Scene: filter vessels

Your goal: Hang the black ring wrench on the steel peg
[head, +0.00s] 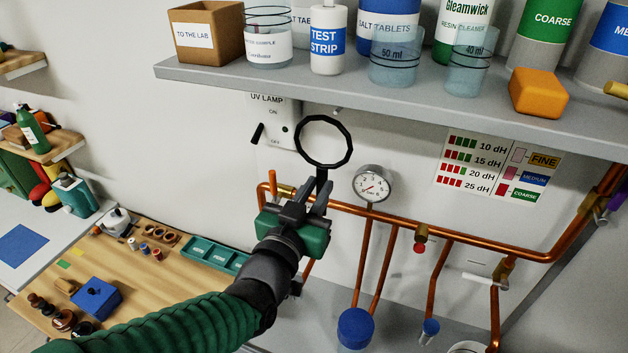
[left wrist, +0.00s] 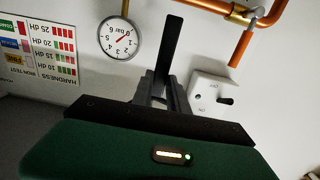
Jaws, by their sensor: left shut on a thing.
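The black ring wrench (head: 322,167) is held ring-up in front of the wall in the head view, below the shelf. My left gripper (head: 317,196) is shut on its lower handle, and the ring stands clear above the fingers. In the left wrist view the wrench (left wrist: 171,45) shows as a dark bar rising from the fingers (left wrist: 160,92); its round opening does not show there. A small steel peg (head: 338,109) sticks out of the wall just under the shelf, above the ring's top edge and slightly right. The ring appears apart from the peg. My right gripper is not in view.
The grey shelf (head: 400,97) with bottles and beakers overhangs above. A UV lamp switch box (head: 283,133) is left of the ring. A pressure gauge (head: 372,184) and copper pipes (head: 450,239) are at right and below. A hardness chart (head: 497,165) hangs farther right.

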